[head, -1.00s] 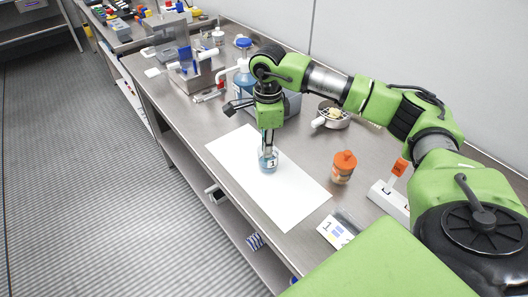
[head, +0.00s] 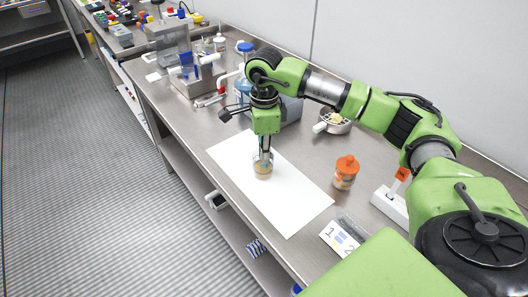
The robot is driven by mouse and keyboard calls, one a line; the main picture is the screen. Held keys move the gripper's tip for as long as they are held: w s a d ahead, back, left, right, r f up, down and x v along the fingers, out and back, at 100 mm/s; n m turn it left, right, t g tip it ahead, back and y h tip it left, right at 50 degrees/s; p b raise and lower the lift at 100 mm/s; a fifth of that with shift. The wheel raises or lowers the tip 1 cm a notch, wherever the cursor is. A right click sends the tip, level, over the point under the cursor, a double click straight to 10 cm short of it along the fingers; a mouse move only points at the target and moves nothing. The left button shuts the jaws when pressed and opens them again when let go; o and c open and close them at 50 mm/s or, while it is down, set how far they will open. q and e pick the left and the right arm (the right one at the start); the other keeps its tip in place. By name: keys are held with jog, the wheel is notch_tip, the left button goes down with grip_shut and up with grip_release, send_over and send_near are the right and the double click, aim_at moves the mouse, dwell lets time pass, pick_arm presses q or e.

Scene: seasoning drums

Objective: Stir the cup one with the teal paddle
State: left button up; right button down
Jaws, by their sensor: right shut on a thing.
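A small clear cup (head: 263,171) with tan contents stands on the white mat (head: 292,205); I take it for cup one, but no number on it is readable now. My right gripper (head: 263,154) points straight down over the cup, its fingers at the cup's mouth. It is shut on a thin upright piece with a hint of teal, which I take for the teal paddle. The gripper and cup hide most of the paddle, so I cannot tell how deep it reaches. My left gripper is out of view.
An orange-lidded jar (head: 345,172) stands right of the mat. A white block with an orange tag (head: 391,205), a numbered card (head: 340,238) and a bowl (head: 333,121) are nearby. Bottles and a metal stand (head: 187,65) are farther back. The mat around the cup is clear.

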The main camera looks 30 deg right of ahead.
jog(key=shift+s+d, duration=0.1)
dwell(0.3)
jog(key=shift+r+p, duration=3.65)
jog(key=shift+r, duration=1.95)
